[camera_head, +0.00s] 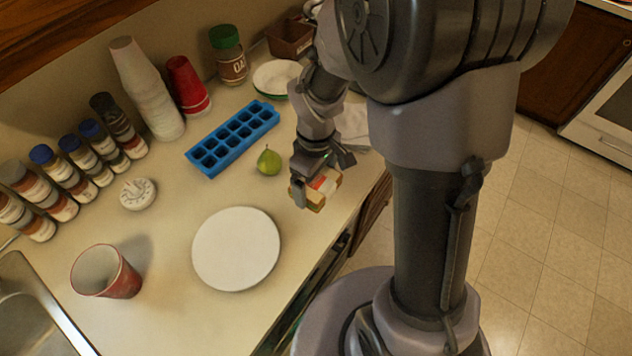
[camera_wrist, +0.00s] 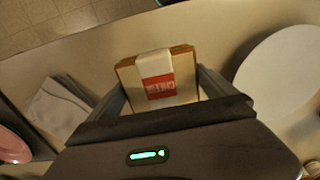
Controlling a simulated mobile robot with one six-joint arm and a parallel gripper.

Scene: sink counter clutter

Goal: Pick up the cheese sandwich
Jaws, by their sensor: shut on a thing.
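The cheese sandwich (camera_head: 318,191) is a small block with tan bread sides and a white wrapper band bearing a red label. In the head view it sits at the counter's right edge, between the fingers of my gripper (camera_head: 319,181). In the wrist view the sandwich (camera_wrist: 160,77) lies between the two fingers of my gripper (camera_wrist: 160,92), which is shut on it. Part of its near side is hidden behind the gripper body. I cannot tell whether it touches the counter.
A green pear (camera_head: 269,161) and a blue ice tray (camera_head: 233,138) lie left of the gripper. A round white plate (camera_head: 236,249) is nearer. A red cup (camera_head: 106,272), several spice jars (camera_head: 62,178), stacked cups (camera_head: 146,88) and a folded cloth (camera_wrist: 60,107) also stand or lie around.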

